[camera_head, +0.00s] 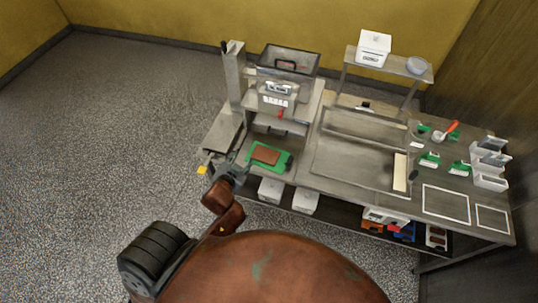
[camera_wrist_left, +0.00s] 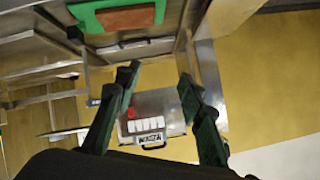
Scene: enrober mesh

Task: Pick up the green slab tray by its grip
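The green slab tray (camera_head: 284,161) lies on the metal surface at the front of the machine, with a brown slab (camera_head: 265,155) on it. The tray also shows at the top of the left wrist view (camera_wrist_left: 86,15), partly cut off by the frame edge. My left gripper (camera_head: 232,172) is just left of and in front of the tray in the head view, apart from it as far as I can see. In the left wrist view its two fingers (camera_wrist_left: 157,82) are spread with nothing between them. The tray's grip is too small to make out. My right gripper is not visible.
The machine (camera_head: 278,88) with buttons stands behind the tray. White boxes (camera_head: 270,189) sit below. The floor at left is clear.

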